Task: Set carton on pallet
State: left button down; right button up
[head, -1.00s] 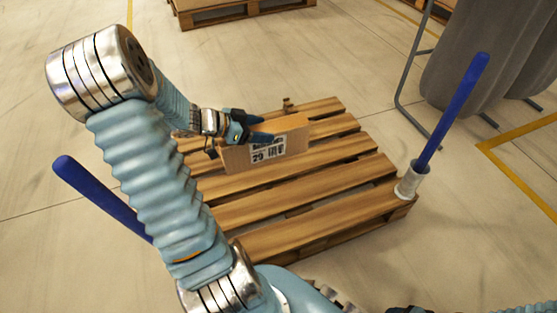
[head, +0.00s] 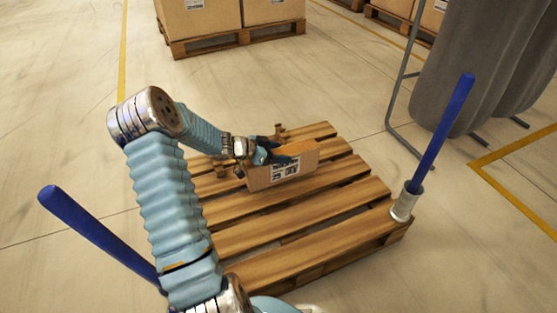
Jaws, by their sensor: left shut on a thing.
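A small brown carton (head: 300,163) with a white printed label is over the far part of the wooden pallet (head: 290,220). My left gripper (head: 270,152) reaches in from the left and is shut on the carton's upper left part. The carton looks slightly tilted, low at the pallet's far slats. I cannot tell whether its underside touches them. The near slats of the pallet are bare. My right gripper is not in the view.
A blue bar in a grey socket (head: 405,203) stands at the pallet's right corner. Another blue bar (head: 95,232) slants at the left. Grey rolls (head: 475,70) stand in a metal frame at the right. Loaded pallets (head: 235,38) stand at the back.

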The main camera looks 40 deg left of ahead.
aim_at(249, 163)
pick_arm(q)
notch_tip(249, 163, down, 3)
jog(key=shift+w+f, duration=0.15)
jog(key=shift+f, duration=0.05)
jog(key=shift+c, duration=0.8)
grip_release()
jog(key=v, duration=1.2)
jog(key=shift+p, duration=0.4)
